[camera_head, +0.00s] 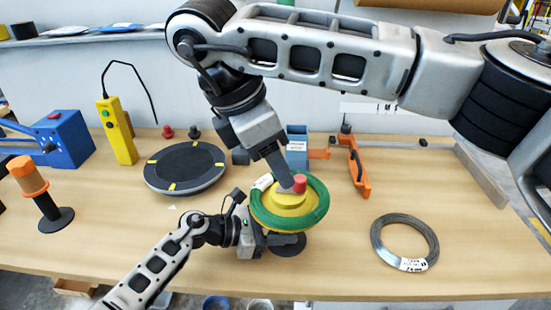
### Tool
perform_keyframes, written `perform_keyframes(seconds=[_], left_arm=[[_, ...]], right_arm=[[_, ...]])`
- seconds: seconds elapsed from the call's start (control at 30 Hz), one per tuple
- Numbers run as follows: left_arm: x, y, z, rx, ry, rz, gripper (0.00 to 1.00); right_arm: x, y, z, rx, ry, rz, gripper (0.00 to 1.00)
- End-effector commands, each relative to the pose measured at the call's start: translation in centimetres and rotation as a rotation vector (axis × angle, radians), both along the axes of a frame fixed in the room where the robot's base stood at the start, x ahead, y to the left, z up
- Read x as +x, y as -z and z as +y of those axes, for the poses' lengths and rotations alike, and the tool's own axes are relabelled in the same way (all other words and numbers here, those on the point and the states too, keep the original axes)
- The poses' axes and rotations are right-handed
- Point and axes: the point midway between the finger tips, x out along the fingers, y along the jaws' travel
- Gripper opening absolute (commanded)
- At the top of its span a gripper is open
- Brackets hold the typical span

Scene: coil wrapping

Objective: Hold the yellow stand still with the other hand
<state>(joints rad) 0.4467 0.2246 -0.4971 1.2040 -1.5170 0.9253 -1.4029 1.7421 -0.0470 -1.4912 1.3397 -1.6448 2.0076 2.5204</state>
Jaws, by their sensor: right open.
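The yellow stand (291,199) is on the table right of centre, with a red knob (300,183) on top and a dark round base (287,246). A green coil (316,213) with a white label lies around the stand. My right gripper (288,184) reaches down from above, its fingers at the stand's top beside the red knob; it is open. My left gripper (260,238) comes in low from the left, against the stand's left side beneath the coil. Its fingertips are hidden by the coil and stand, so I cannot tell whether it grips.
A grey wire coil (379,237) with a label lies to the right. A black turntable (185,167) is at the left behind. An orange tool (360,165) and a blue holder (297,146) stand behind the stand. An orange-topped post (38,187) is at far left.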

Motion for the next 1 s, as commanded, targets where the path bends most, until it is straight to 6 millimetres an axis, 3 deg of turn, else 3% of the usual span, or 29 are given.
perform_keyframes(seconds=[0.03, 0.07, 0.13, 0.53, 1.0], left_arm=[[-0.1, 0.0, -0.1, -0.001, 0.002, 0.001, 0.19], [-0.1, 0.0, -0.1, -0.001, 0.002, 0.001, 0.38], [0.0, 0.0, -0.1, -0.001, 0.002, 0.001, 0.57], [-0.2, -0.2, 0.8, 0.001, -0.001, -0.001, 0.58], [-2.8, -2.8, 9.1, 0.003, 0.000, 0.000, 0.58]], right_arm=[[0.0, 0.0, 0.0, 0.000, 0.000, 0.000, 0.46], [0.0, 0.0, 0.0, 0.000, 0.000, 0.000, 0.46], [0.0, 0.0, 0.0, 0.000, 0.000, 0.000, 0.46], [0.0, 0.0, 0.0, 0.000, 0.001, 0.000, 0.46], [0.0, 0.0, 0.0, 0.000, 0.000, 0.000, 0.46]])
